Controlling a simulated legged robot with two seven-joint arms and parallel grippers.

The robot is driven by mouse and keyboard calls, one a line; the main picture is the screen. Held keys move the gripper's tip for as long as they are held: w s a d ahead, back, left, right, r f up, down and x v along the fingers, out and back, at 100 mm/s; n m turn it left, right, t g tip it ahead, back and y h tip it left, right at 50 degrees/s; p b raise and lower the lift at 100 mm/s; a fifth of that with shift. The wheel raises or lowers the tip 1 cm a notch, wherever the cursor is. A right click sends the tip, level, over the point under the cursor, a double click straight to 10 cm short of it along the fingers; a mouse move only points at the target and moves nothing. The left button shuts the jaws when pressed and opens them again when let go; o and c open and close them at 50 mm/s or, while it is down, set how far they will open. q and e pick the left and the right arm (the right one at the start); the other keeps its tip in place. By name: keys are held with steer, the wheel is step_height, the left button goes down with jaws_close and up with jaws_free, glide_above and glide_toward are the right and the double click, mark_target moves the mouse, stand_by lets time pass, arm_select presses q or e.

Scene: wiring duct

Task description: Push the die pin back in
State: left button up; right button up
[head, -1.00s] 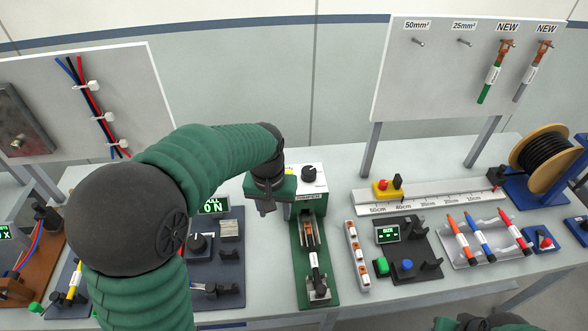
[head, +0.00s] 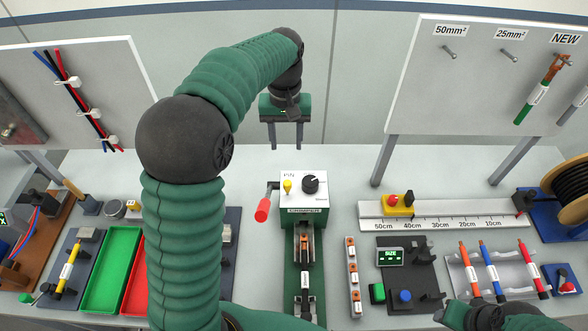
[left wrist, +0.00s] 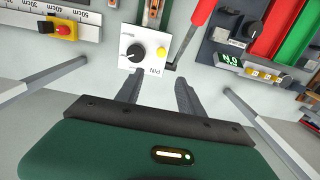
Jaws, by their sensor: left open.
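The crimping machine (head: 303,212) stands mid-table with a white top marked PIN. The yellow die pin (head: 287,186) stands up from that top, left of a black knob (head: 310,185). The pin also shows in the left wrist view (left wrist: 162,53), just beyond my fingers; how deep it sits I cannot tell. My left gripper (head: 285,146) is open and empty, fingers pointing down, above and behind the machine, apart from the pin. It also shows in the left wrist view (left wrist: 159,84). My right gripper (head: 490,320) is partly cut off at the bottom right; its jaws are unclear.
A red-handled lever (head: 263,210) sticks out left of the machine. A cable with a copper lug (head: 304,246) lies in its front channel. Right are a lug strip (head: 353,275), the size tester (head: 405,262) and a ruler (head: 450,220). Green (head: 103,270) and red trays stand left.

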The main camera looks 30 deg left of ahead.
mark_target(287, 182)
arm_select(q)
steer(key=f, duration=0.5)
steer(key=f+p, duration=0.1)
steer(key=f, duration=0.4)
steer(key=f+p, duration=0.1)
steer(key=f, duration=0.3)
steer(key=shift+s+d+f, duration=0.25)
steer(key=shift+s+f, duration=0.1)
steer(key=shift+f, duration=0.05)
steer(key=shift+s+a+f, duration=0.1)
steer(key=shift+s+f, duration=0.1)
steer(key=shift+s, duration=0.25)
steer(key=shift+w, duration=0.1)
arm_select(e)
steer(key=s+r, duration=0.2)
steer(key=shift+d+r, duration=0.2)
steer(key=shift+r, duration=0.2)
arm_select(q)
steer(key=shift+w+d+f, duration=0.1)
steer(key=shift+w+d, duration=0.1)
steer(key=shift+d, duration=0.05)
steer(key=c, duration=1)
steer(key=shift+a, duration=0.2)
arm_select(e)
steer(key=shift+w, duration=0.25)
